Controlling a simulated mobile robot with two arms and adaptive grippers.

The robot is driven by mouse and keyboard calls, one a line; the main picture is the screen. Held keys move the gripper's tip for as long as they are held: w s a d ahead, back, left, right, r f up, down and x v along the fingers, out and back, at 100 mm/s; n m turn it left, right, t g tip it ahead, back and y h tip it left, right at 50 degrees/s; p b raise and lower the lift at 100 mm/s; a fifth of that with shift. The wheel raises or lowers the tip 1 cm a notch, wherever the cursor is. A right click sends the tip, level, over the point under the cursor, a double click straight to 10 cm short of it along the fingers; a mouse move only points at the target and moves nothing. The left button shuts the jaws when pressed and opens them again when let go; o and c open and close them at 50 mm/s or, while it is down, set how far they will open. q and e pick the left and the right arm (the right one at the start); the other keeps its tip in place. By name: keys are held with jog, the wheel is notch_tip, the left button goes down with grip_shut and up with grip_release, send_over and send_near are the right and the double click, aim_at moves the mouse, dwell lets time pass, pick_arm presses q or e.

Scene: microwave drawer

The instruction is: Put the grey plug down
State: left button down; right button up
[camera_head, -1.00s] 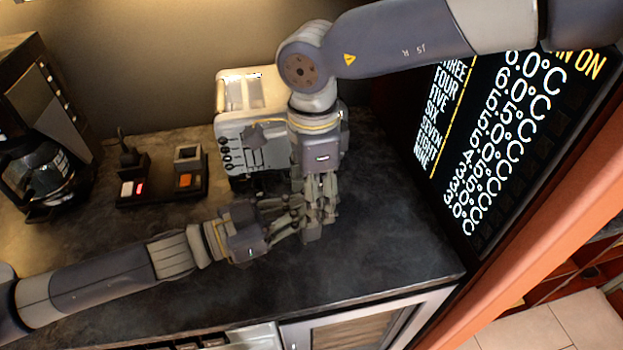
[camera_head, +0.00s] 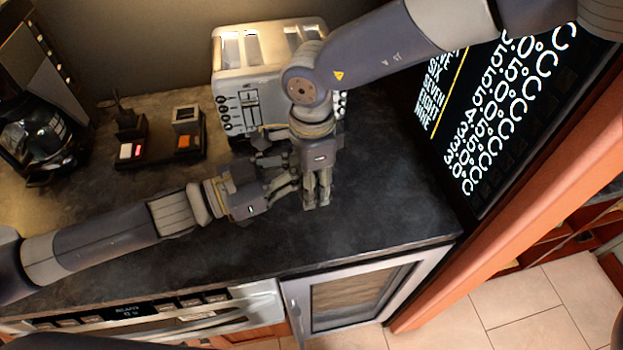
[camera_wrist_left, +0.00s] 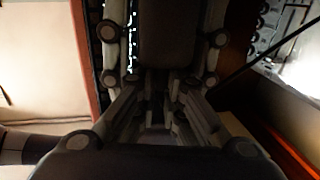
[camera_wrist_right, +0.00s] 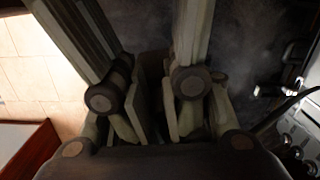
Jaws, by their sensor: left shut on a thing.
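My left gripper (camera_head: 283,182) reaches in from the left, low over the dark worktop. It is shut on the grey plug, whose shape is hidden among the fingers. In the left wrist view the gripper fingers (camera_wrist_left: 155,105) come together in deep shadow, and the plug cannot be made out. My right gripper (camera_head: 317,196) points down just beside the left fingertips and partly overlaps them. In the right wrist view its fingers (camera_wrist_right: 138,45) stand apart with nothing visible between them. Whether the two grippers touch cannot be told.
A worktop (camera_head: 390,195) has free room right of the grippers. A toaster (camera_head: 236,88) stands behind them. A power strip (camera_head: 158,150) with lit switches and a black plug (camera_head: 126,120) lies left, near a coffee maker (camera_head: 40,135). A tall menu screen (camera_head: 505,120) stands right.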

jog(key=c, duration=0.5)
pick_arm(q)
jog(key=c, duration=1.7)
grip_release()
pick_arm(e)
jog(key=shift+c, duration=0.3)
pick_arm(q)
jog(key=shift+o, duration=0.2)
